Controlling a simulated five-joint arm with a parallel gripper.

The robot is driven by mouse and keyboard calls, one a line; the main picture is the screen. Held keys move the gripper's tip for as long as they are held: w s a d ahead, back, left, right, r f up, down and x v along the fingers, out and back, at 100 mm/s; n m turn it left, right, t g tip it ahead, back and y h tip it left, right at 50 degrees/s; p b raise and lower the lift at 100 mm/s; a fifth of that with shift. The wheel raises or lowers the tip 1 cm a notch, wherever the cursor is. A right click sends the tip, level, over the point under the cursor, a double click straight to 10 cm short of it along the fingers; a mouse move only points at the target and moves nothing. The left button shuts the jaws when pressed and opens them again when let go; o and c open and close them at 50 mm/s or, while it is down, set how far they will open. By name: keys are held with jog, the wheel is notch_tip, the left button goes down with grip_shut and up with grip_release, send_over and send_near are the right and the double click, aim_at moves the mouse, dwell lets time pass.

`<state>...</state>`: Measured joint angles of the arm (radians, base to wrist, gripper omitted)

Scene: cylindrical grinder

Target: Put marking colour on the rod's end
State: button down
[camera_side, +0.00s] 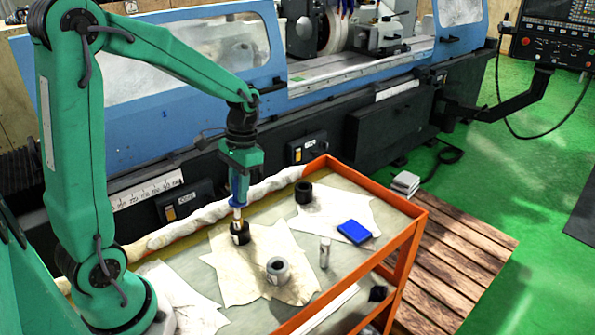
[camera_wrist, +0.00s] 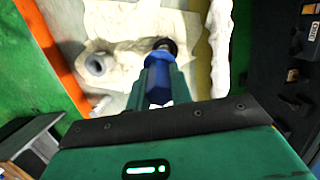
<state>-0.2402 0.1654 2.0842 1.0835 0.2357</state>
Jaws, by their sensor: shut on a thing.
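My gripper (camera_side: 239,186) is shut on a slim, upright blue-handled tool (camera_side: 238,212) with a pale shaft and a brownish lower end. In the wrist view the blue handle (camera_wrist: 158,82) sits between my green fingers. The tool's lower end is at the mouth of a small black pot (camera_side: 240,236); I cannot tell how far in it is. The pot shows partly behind the tool in the wrist view (camera_wrist: 166,43). A short metallic rod (camera_side: 325,252) stands upright at the front right. A blue pad (camera_side: 355,231) lies to the right.
A grey ring-shaped part (camera_side: 278,272) stands on the cloth (camera_side: 225,270), also in the wrist view (camera_wrist: 97,64). A black cylinder (camera_side: 303,192) stands farther back. The orange cart rim (camera_side: 410,225) borders the top; a rolled cloth (camera_side: 210,213) lies along its machine side.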

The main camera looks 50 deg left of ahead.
jog(key=shift+w, duration=0.1)
dwell(0.3)
jog(key=shift+w+a, duration=0.15)
jog(key=shift+w, duration=0.2)
jog(key=shift+s, duration=0.2)
dwell(1.2)
jog(key=shift+w, duration=0.25)
jog(key=shift+s, duration=0.15)
dwell(0.4)
jog(key=shift+s, duration=0.3)
jog(key=shift+s+f, duration=0.1)
jog(key=shift+s, duration=0.05)
jog(key=shift+w, duration=0.6)
